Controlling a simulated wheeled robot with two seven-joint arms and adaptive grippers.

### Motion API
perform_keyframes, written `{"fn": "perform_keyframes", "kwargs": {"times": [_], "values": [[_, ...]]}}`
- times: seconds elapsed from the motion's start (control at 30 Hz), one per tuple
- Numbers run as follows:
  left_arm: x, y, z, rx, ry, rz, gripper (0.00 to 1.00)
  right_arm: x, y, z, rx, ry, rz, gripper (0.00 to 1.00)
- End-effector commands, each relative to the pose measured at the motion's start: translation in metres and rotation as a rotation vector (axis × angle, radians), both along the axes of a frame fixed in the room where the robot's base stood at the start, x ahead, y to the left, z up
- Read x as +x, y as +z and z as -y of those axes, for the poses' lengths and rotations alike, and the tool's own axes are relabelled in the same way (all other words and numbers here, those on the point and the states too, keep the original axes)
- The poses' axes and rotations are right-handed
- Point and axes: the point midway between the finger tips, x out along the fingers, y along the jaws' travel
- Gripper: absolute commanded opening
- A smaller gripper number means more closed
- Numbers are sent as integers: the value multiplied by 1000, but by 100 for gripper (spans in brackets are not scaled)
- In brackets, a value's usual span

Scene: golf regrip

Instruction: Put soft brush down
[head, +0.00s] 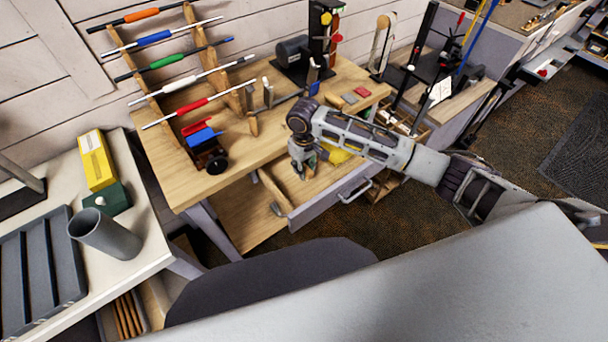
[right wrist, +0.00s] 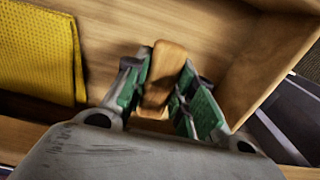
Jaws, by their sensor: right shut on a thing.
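My right gripper (head: 304,170) reaches down into the open drawer (head: 330,192) of the wooden bench. In the right wrist view its green-padded fingers are shut on the soft brush (right wrist: 163,75), of which a brown wooden block shows between them. The brush's bristles are hidden, and I cannot tell whether it touches the drawer floor. A yellow cloth (right wrist: 38,50) lies in the drawer to the left of the brush; it also shows in the head view (head: 338,155), partly behind my arm. My left gripper is not in view.
The drawer's wooden side wall (right wrist: 265,60) rises to the right of the gripper. Golf shafts with coloured grips lie across a wooden rack (head: 198,28) on the bench. A grey cup (head: 105,235) stands on the left table beside a grey tray (head: 40,265).

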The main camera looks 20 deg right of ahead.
Motion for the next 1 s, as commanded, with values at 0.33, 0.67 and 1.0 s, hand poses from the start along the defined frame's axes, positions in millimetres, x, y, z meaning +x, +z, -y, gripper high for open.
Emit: {"fn": "perform_keyframes", "kwargs": {"times": [0.33,0.67,1.0], "values": [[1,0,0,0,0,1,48,0,-3,0,0,0,1,7],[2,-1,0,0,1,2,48,0,-26,0,0,0,-1,7],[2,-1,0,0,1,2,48,0,-41,0,1,0,2,7]]}}
